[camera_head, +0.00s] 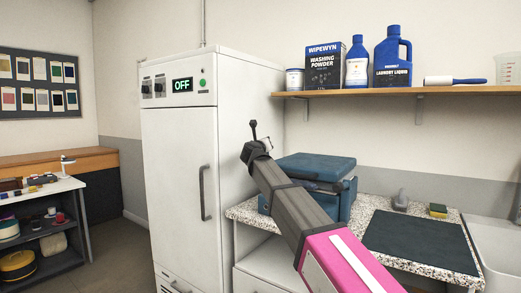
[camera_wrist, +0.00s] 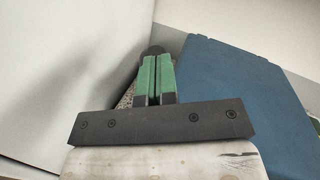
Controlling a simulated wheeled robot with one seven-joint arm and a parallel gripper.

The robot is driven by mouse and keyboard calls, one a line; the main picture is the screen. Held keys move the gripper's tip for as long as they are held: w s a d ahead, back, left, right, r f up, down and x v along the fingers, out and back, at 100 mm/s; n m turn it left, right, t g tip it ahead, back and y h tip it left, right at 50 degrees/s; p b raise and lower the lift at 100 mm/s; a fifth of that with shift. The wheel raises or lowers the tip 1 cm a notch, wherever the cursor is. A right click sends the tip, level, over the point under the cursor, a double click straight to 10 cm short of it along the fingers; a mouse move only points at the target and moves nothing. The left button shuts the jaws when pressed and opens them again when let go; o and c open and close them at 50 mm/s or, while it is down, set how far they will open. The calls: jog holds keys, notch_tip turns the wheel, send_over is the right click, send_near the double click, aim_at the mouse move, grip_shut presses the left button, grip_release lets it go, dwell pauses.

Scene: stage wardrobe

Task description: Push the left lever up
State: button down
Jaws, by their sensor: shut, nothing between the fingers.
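Two small dark levers sit side by side on the upper front panel of the tall white cabinet (camera_head: 178,150) in the head view. The left lever (camera_head: 146,87) is nearer the cabinet's left edge, with the right lever (camera_head: 160,87) beside it. They are too small to tell their positions surely. My gripper (camera_wrist: 155,62) shows in the wrist view with its green fingers together and empty. In the head view my arm ends right of the cabinet, well away from the levers, and the fingers cannot be made out. The levers are not in the wrist view.
A display (camera_head: 182,85) on the panel reads OFF, beside a green button (camera_head: 202,83). A blue case (camera_head: 315,170) stands on the speckled counter (camera_head: 370,204) near my arm. A shelf (camera_head: 450,90) with bottles hangs above. Floor (camera_head: 118,250) is open left of the cabinet.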

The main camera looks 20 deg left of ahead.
jog(key=shift+w+d+r, duration=0.1)
jog(key=shift+w+r, duration=0.1)
jog(key=shift+w, duration=0.2)
jog(key=shift+w+r, duration=0.15)
